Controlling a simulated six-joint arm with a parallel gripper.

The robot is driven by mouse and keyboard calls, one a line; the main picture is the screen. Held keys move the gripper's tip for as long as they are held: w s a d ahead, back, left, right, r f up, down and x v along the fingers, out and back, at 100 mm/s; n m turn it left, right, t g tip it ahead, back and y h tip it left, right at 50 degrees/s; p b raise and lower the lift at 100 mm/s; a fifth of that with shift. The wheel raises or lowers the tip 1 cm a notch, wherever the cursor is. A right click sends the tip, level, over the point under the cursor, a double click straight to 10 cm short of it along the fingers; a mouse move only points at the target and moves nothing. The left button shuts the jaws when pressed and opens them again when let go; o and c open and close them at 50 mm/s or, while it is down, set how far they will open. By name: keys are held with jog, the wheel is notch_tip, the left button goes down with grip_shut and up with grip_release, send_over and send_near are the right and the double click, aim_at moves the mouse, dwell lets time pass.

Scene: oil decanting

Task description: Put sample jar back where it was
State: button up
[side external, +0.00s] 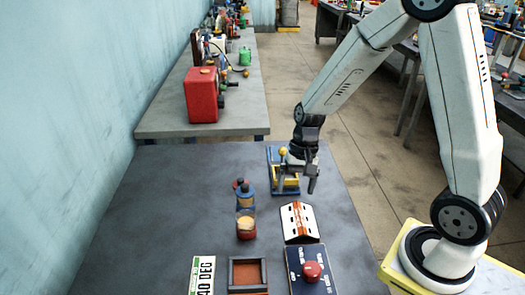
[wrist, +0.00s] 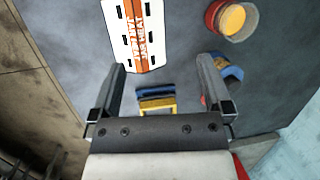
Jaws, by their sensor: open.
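My gripper (side external: 297,186) is open and empty, pointing down above the table near a blue and yellow stand (side external: 275,158). In the wrist view my gripper (wrist: 162,66) has its fingers wide apart, with the stand (wrist: 157,97) partly hidden behind the gripper body. I cannot tell for certain which is the sample jar.
A white and orange hump-shaped sign (side external: 298,222) lies in front of my gripper. A red button on a dark panel (side external: 312,271), a brown open tray (side external: 233,278) and a green-white label plate (side external: 202,275) are nearer. A small red item (side external: 237,183) stands by the bottle. The table's left side is clear.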

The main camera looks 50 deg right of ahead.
jog(key=s+a+r+n+t+h, duration=0.2)
jog(key=s+n, duration=0.3)
jog(key=n, duration=0.3)
jog(key=shift+r+t+h, duration=0.6)
jog(key=shift+r+t, duration=0.1)
dwell(0.4)
